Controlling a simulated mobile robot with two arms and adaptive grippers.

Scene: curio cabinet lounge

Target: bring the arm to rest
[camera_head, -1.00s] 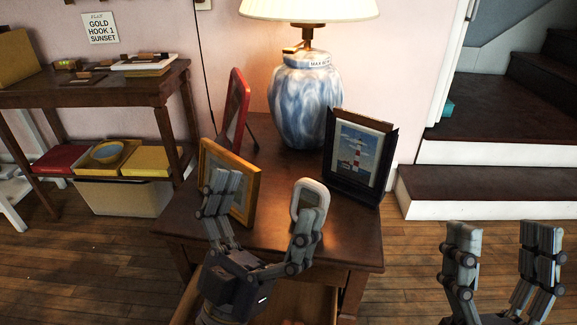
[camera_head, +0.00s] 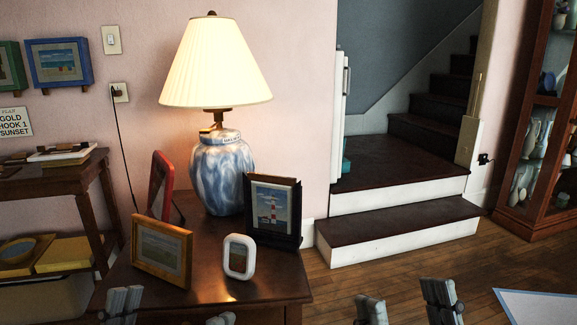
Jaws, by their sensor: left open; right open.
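My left gripper (camera_head: 170,310) shows only its fingertips at the bottom edge, in front of the side table (camera_head: 215,284). Its fingers are apart with nothing seen between them. My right gripper (camera_head: 405,305) is at the bottom right, over the wooden floor, open and empty. The rest of both arms is below the picture. On the table stand a gold frame (camera_head: 162,250), a small white frame (camera_head: 239,257), a black frame with a lighthouse picture (camera_head: 272,208) and a red frame (camera_head: 160,183). Neither gripper is seen touching them.
A lamp with a blue and white base (camera_head: 218,175) stands at the table's back. A wooden shelf (camera_head: 60,190) is at the left. Dark steps with white risers (camera_head: 400,232) and a glass cabinet (camera_head: 540,130) stand at the right. The floor (camera_head: 400,275) before the steps is clear.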

